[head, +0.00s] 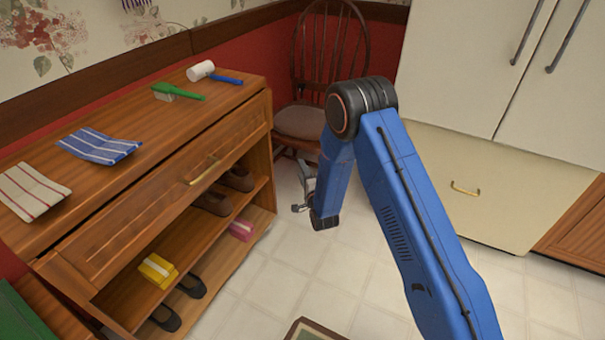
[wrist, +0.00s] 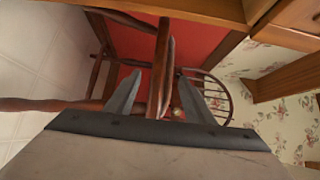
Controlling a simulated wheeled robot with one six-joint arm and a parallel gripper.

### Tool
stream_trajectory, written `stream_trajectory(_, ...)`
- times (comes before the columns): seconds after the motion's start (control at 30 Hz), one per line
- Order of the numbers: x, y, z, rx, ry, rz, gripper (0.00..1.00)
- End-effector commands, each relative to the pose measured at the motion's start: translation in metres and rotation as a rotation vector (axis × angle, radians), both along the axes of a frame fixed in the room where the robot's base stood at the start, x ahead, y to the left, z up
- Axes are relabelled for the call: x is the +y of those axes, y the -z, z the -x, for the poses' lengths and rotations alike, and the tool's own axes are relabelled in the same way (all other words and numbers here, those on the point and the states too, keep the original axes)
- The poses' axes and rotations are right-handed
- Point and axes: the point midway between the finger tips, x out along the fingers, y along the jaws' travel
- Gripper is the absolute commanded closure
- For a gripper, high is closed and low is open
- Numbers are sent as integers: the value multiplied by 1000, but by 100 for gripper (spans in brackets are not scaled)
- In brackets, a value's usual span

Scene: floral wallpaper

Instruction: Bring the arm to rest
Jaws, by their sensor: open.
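My blue arm reaches up and folds down at its black elbow joint in the head view. My gripper (head: 299,208) hangs over the floor, between the wooden cabinet (head: 120,215) and the pale refrigerator-like unit (head: 490,80). In the wrist view my gripper (wrist: 160,95) shows two grey fingers spread apart with nothing held between them. Beyond the fingers, the wooden chair (wrist: 165,60) appears turned sideways. In the head view the chair (head: 300,122) stands in the corner behind my arm.
On the cabinet top lie a white-headed mallet (head: 201,70), a green brush (head: 178,92), a blue cloth (head: 99,146) and a striped cloth (head: 33,191). Shoes, a yellow bundle (head: 157,271) and a pink bundle (head: 242,230) sit on its shelves. A mat (head: 312,331) lies on the floor.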

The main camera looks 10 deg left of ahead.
Motion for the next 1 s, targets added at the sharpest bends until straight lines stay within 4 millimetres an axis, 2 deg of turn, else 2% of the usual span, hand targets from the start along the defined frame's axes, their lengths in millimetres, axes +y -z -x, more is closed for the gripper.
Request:
stream_trajectory(0.4,0,0,0,0,0,0,52)
stream_trajectory(0.53,-4,-9,-3,3,5,17,52)
stream_trajectory(0.73,-27,-52,-16,26,25,121,52)
stream_trajectory(1.0,-72,-117,-20,78,42,304,52)
